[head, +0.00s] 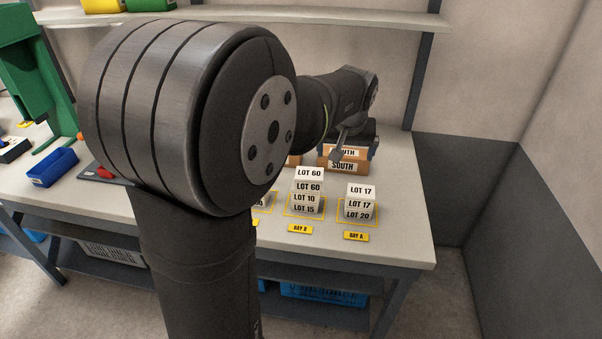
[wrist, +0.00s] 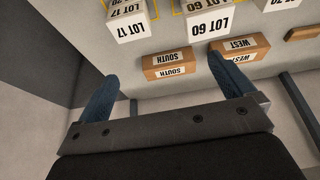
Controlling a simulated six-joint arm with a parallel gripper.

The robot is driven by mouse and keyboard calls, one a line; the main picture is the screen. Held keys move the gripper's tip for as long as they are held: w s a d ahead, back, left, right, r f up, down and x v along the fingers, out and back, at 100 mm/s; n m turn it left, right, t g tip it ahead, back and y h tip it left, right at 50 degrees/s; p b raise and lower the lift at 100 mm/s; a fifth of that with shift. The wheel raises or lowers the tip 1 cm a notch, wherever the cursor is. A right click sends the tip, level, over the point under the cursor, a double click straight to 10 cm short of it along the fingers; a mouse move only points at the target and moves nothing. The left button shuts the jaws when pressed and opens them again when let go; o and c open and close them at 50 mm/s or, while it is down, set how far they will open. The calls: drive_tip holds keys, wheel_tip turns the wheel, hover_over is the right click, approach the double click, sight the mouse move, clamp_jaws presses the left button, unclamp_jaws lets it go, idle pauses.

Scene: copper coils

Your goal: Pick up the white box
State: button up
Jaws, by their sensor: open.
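White boxes with LOT labels stand in stacks on the table. In the head view, the bay B stack has a LOT 60 box (head: 309,174) on top, over LOT 10 and LOT 15. The shorter bay A stack has a LOT 17 box (head: 361,190) over LOT 20. A third stack is mostly hidden by my arm. The wrist view shows the LOT 17 box (wrist: 130,27) and the LOT 60 box (wrist: 208,24) beyond my fingers. My gripper (wrist: 162,67) is open with nothing held, above the back of the table behind the white stacks.
Brown boxes marked SOUTH (head: 343,166) and WEST (wrist: 240,47) sit behind the white stacks, near my fingers. A blue bin (head: 52,167) and green machine (head: 30,75) are at the left. A shelf (head: 330,15) runs along the wall. The table's front right corner is clear.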

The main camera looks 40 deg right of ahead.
approach(309, 173)
drive_tip(key=x, duration=1)
drive_tip(key=shift+d+f, duration=0.1)
drive_tip(key=shift+f, duration=0.15)
drive_tip(key=shift+c, duration=0.5)
drive_tip(key=c, duration=1.1)
